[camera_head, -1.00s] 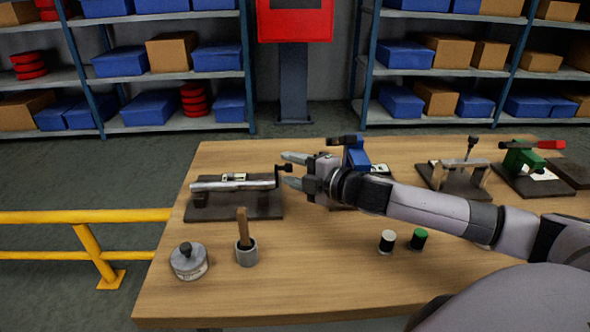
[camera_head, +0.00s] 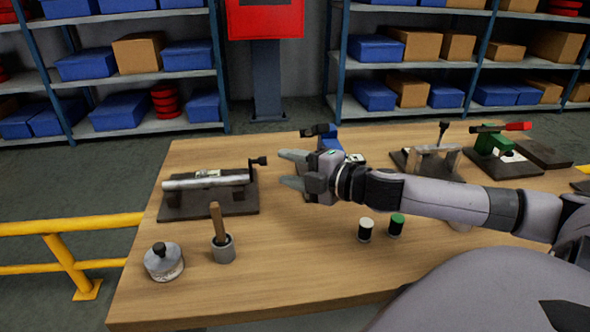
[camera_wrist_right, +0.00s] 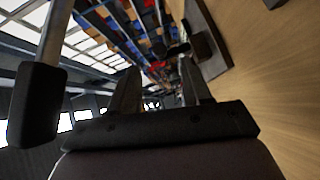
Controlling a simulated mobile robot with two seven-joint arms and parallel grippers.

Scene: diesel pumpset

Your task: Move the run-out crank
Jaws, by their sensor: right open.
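The run-out crank (camera_head: 258,161) is a dark bent arm with a short handle. It stands upright at the right end of a silver shaft (camera_head: 210,180) on a dark base plate (camera_head: 210,205). My right gripper (camera_head: 284,169) is just to the right of the crank, its two fingers pointing left, open and empty. A small gap shows between the fingertips and the crank handle. In the right wrist view the two fingers (camera_wrist_right: 160,88) are apart with nothing between them; a small dark shape beyond them may be the crank, but is unclear. My left gripper is out of view.
A blue-topped fixture (camera_head: 327,138) stands behind my right gripper, partly hidden. A pot with a wooden handle (camera_head: 222,248) and a round grey tin (camera_head: 163,262) stand in front of the shaft. Two small cylinders (camera_head: 366,230) stand below my forearm. Other fixtures (camera_head: 430,160) are at the right.

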